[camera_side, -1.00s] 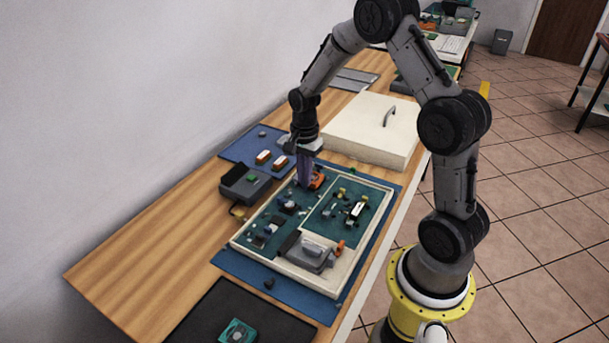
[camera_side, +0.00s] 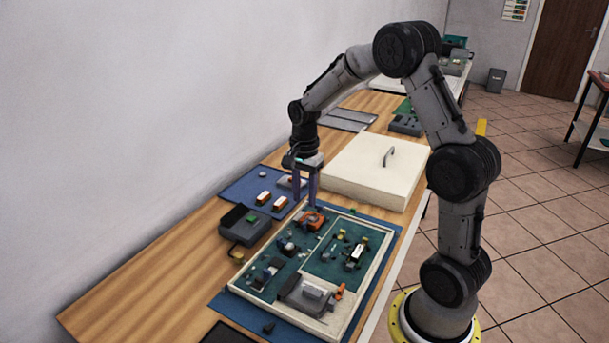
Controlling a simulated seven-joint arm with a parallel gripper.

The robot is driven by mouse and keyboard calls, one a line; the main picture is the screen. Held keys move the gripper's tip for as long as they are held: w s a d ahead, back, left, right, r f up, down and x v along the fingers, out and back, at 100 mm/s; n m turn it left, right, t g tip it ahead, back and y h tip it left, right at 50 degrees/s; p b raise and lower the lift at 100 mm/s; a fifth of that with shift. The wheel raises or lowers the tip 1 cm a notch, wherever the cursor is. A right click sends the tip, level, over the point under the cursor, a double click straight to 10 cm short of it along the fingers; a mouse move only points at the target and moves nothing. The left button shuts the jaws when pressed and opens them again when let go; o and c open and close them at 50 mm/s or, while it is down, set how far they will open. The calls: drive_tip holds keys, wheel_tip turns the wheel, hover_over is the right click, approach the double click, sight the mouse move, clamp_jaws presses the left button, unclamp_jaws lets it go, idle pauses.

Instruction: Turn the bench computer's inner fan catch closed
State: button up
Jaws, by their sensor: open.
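The bench computer (camera_side: 375,285) is an open, cream-framed case with green boards inside, lying on a blue mat. An orange part (camera_side: 310,220) sits at its far end. A smaller orange piece (camera_side: 340,290) stands beside a grey block (camera_side: 306,293) at the near end. I cannot tell which is the inner fan catch or how it is turned; the parts are too small. My gripper (camera_side: 305,202) points down, open, its two fingers apart with nothing seen between them. It is at the far end of the case, just above and behind the orange part.
A cream lid with a handle (camera_side: 370,170) lies behind the case. A dark grey box (camera_side: 245,225) stands to its left. A blue mat (camera_side: 235,190) holds two orange-and-white pieces (camera_side: 263,198). Bare wood (camera_side: 150,285) is free at the left.

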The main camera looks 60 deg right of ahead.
wheel_tip(320, 180, up, 7)
drive_tip(key=shift+f, duration=0.2)
drive_tip(key=shift+a, duration=0.1)
drive_tip(key=s+a+r+n+t, duration=0.45)
drive_tip(key=s+a+r, duration=0.35)
drive_tip(key=a+r, duration=0.35)
drive_tip(key=s+a+f+n, duration=0.1)
drive_tip(key=s+f+n, duration=0.1)
drive_tip(key=s+n, duration=0.4)
drive_tip(key=s+a+f+n+t, duration=0.1)
drive_tip(key=s+a+f+n, duration=0.1)
drive_tip(key=s+n, duration=0.4)
drive_tip(key=shift+s+a+n, duration=0.3)
drive_tip(key=shift+s+n, duration=0.1)
drive_tip(key=shift+n, duration=0.45)
